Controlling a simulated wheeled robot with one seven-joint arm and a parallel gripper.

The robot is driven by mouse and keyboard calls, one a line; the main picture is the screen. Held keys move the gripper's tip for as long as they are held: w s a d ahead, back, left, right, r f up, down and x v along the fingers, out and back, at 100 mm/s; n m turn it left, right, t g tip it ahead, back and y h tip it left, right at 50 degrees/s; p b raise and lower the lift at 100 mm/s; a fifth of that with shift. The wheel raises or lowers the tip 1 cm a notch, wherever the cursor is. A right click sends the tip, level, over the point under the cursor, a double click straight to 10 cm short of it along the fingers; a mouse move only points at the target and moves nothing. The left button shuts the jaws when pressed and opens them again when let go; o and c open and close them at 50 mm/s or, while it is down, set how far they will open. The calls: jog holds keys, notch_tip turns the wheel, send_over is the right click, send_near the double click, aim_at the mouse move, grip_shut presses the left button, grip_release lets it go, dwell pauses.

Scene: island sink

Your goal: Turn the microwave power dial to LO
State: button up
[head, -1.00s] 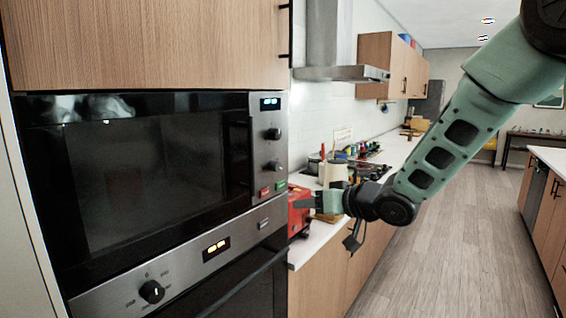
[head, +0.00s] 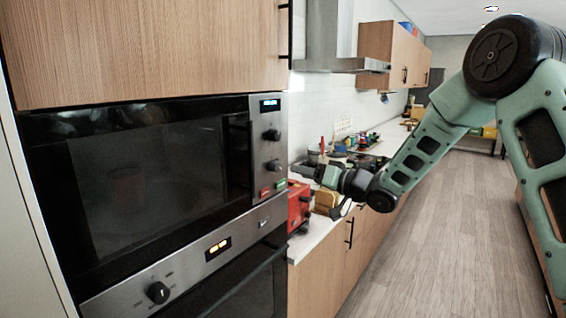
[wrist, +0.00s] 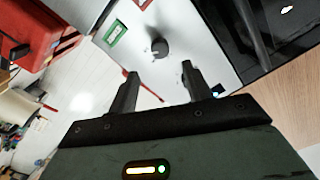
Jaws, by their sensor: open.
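The microwave (head: 140,180) fills the left of the head view. Its steel control strip has a display (head: 269,105), an upper dark dial (head: 271,134) and a lower dark dial (head: 273,165); their labels are too small to read. My gripper (head: 304,168) is just right of the strip, at about the lower dial's height. In the wrist view my gripper (wrist: 160,76) is open and empty. The lower dial (wrist: 159,47) shows beyond and between the fingertips, apart from them. The upper dial appears to be largely hidden by the right finger. The lower dial's pointer setting is unclear.
Red and green buttons (head: 272,188) sit below the dials. The oven (head: 215,265) with its own dial (head: 158,292) is underneath. A red toaster-like appliance (head: 298,207) stands on the counter, close below my gripper. The floor at right is clear.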

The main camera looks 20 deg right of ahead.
aim_at(279, 167)
jog(key=p+x, duration=0.2)
jog(key=x, duration=0.5)
jog(key=shift+w+a, duration=0.2)
jog(key=shift+c, duration=0.2)
jog(key=c, duration=0.9)
